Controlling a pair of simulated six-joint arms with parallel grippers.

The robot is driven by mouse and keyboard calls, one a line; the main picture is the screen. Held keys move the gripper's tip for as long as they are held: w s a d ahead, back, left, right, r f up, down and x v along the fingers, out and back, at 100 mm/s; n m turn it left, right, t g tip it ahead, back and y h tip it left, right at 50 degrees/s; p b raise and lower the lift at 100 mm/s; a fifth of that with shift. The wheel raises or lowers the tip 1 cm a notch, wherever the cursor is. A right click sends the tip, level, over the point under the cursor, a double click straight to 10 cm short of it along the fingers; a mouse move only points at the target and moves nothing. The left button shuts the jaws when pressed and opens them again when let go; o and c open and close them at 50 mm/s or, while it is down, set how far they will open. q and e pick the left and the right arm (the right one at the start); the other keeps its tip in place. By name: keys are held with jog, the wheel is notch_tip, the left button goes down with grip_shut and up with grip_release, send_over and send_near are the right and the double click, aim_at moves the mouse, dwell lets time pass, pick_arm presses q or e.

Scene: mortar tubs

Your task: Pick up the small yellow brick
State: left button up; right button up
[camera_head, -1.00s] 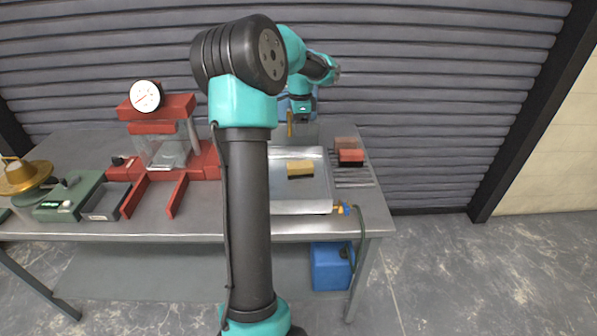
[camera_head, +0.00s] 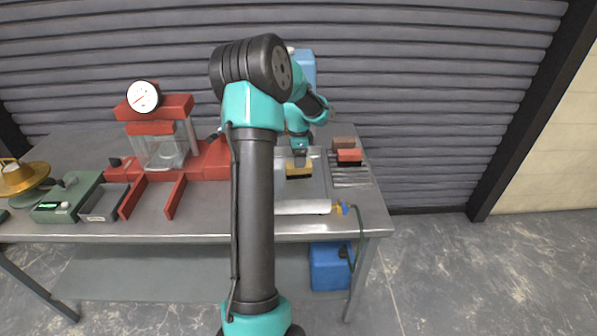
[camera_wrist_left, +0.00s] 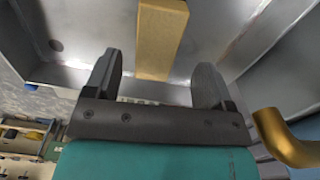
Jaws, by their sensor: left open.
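The small yellow brick (camera_head: 299,173) lies in the grey metal tray (camera_head: 303,207) at the right part of the table. In the left wrist view the brick (camera_wrist_left: 160,38) stretches from the top edge down toward the gap between the fingers. My left gripper (camera_head: 299,158) is low over the tray, right at the far side of the brick. In the left wrist view its two dark fingers (camera_wrist_left: 158,75) are apart, with visible room on each side of the brick and no contact seen. The arm hides the tray's left part. My right gripper is not in view.
Red bricks (camera_head: 348,156) sit on a rack right of the tray. A red press with a dial (camera_head: 145,97) and a green scale (camera_head: 68,198) stand to the left. A blue container (camera_head: 302,68) is behind my arm. A brass spout (camera_wrist_left: 285,138) shows close in the left wrist view.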

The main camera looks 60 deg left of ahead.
pick_arm(q)
jog(key=shift+f, duration=0.1)
jog(key=shift+d+f, duration=0.2)
jog(key=shift+f, duration=2.35)
jog(key=shift+c, duration=0.3)
jog(key=c, duration=1.2)
jog(key=shift+r, duration=0.15)
notch_tip(320, 180, up, 10)
jog(key=shift+f, duration=0.1)
